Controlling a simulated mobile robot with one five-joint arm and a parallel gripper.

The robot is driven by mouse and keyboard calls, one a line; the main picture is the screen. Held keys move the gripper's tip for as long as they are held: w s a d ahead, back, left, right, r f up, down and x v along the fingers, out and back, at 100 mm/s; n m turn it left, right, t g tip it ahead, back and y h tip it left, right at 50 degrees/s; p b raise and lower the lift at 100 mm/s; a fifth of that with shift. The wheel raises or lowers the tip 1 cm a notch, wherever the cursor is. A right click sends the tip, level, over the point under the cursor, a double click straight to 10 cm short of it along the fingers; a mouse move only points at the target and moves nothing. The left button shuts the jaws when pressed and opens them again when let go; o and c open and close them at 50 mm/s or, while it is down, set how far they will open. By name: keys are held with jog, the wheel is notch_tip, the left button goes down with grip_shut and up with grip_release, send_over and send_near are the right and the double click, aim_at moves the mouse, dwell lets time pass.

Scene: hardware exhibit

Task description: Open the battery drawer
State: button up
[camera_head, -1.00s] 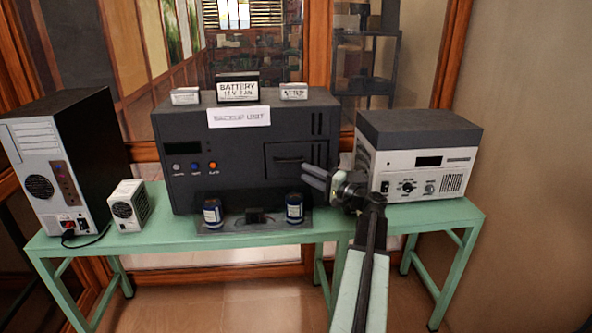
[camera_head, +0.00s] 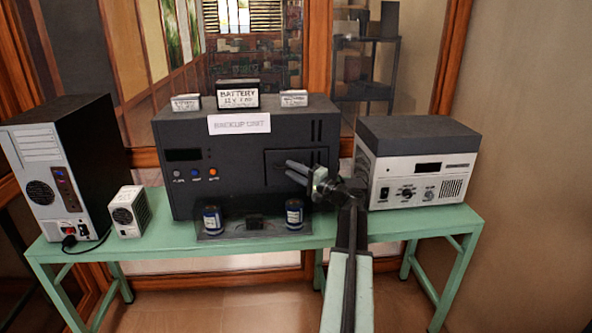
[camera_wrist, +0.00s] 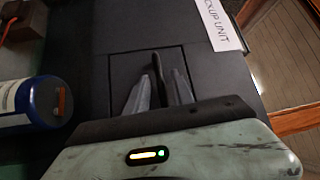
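The battery drawer (camera_head: 273,159) is a dark square panel in the right part of the black backup unit (camera_head: 240,130). It sits flush with the unit's front. In the wrist view the drawer (camera_wrist: 122,68) shows as a square outline, with a black bar handle (camera_wrist: 158,70) standing out from it. My gripper (camera_head: 289,168) is in front of the drawer and hides the handle in the head view. In the wrist view my gripper (camera_wrist: 160,88) is open, one finger on each side of the handle. I cannot tell whether either finger touches it.
Two blue cylinders (camera_head: 212,220) stand on a low tray before the unit; one shows close in the wrist view (camera_wrist: 42,101). A grey-and-white device (camera_head: 415,175) stands right of my arm. A computer tower (camera_head: 75,140) and small white box (camera_head: 130,211) stand left.

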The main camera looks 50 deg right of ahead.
grip_shut()
dwell(1.0)
